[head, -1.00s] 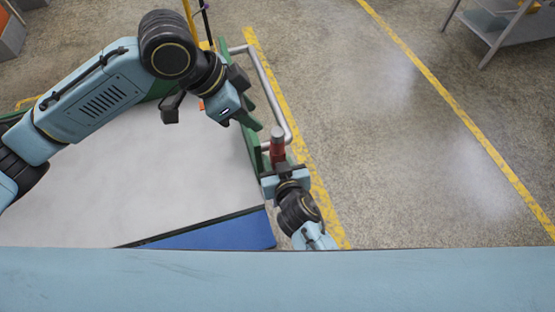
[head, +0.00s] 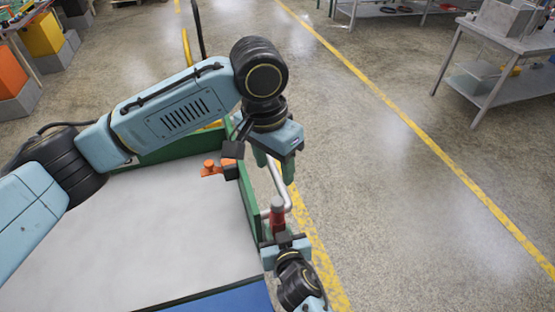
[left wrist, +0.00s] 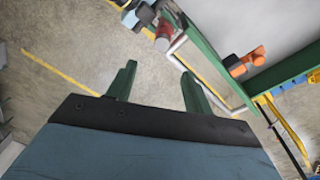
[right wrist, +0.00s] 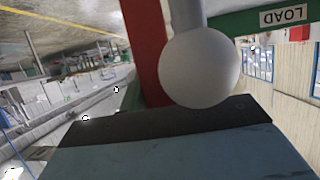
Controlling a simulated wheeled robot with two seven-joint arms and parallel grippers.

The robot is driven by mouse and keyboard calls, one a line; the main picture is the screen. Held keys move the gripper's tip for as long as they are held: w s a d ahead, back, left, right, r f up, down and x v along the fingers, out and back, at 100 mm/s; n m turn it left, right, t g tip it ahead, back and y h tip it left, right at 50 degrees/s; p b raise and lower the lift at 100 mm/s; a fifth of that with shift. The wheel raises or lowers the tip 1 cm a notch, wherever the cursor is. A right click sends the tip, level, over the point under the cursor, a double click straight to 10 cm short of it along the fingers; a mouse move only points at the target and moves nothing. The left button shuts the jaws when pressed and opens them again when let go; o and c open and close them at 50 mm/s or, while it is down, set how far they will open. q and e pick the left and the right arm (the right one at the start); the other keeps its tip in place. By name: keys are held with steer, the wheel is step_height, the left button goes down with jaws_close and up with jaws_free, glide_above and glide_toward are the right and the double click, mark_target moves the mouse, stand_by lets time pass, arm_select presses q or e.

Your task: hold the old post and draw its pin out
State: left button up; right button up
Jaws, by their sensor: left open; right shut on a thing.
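A red post (head: 277,218) with a grey cap (head: 277,202) stands at the cart's right side, beside the bent grey pipe (head: 279,184). My right gripper (head: 281,238) is shut on the post from the near side. The right wrist view shows the red post (right wrist: 146,45) close up beside a grey ball (right wrist: 200,70) on a stem. I cannot tell which part is the pin. My left gripper (head: 273,164) is open and empty, beyond the post and above the pipe. In the left wrist view the post (left wrist: 163,42) shows beyond its open fingers (left wrist: 158,82).
The cart's flat grey bed (head: 170,225) has a green side wall (head: 246,192). An orange fitting (head: 212,168) sits by the far corner. Open floor (head: 370,180) lies to the right; a metal table (head: 515,45) stands beyond the yellow line.

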mark_target(277, 201)
arm_select(q)
steer(key=shift+n+y, duration=0.6)
steer(key=shift+n, duration=0.1)
steer(key=f, duration=1)
steer(key=shift+d+f, duration=0.35)
steer(key=c, duration=1.1)
steer(key=shift+o, duration=0.2)
steer(key=shift+r, duration=0.75)
steer(key=shift+r, duration=2.9)
steer(key=shift+r, duration=0.1)
